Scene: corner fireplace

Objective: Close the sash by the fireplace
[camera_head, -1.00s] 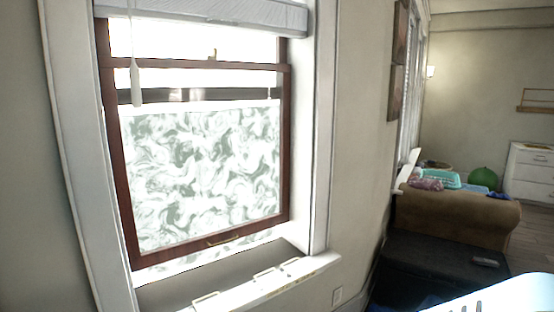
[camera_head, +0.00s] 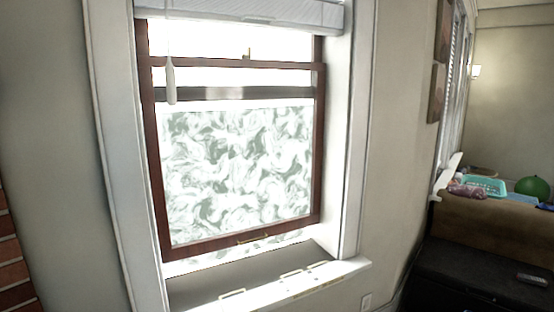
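The window sash (camera_head: 238,165) has a dark red-brown wooden frame and a patterned green-white pane. Its bottom rail (camera_head: 215,246) sits raised above the white sill (camera_head: 300,285), with a bright gap under it. A small brass-coloured pull (camera_head: 253,237) is on the bottom rail. A sash lock (camera_head: 246,54) shows on the upper rail. The fireplace is not clearly in view; only brickwork shows at the left edge. Neither of my grippers is in view.
Red bricks (camera_head: 14,262) stand at the lower left. A raised blind (camera_head: 245,12) with a hanging wand (camera_head: 170,82) covers the window top. To the right are a black chest (camera_head: 470,275), a brown sofa (camera_head: 485,222), a teal basket (camera_head: 484,185) and a green ball (camera_head: 532,187).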

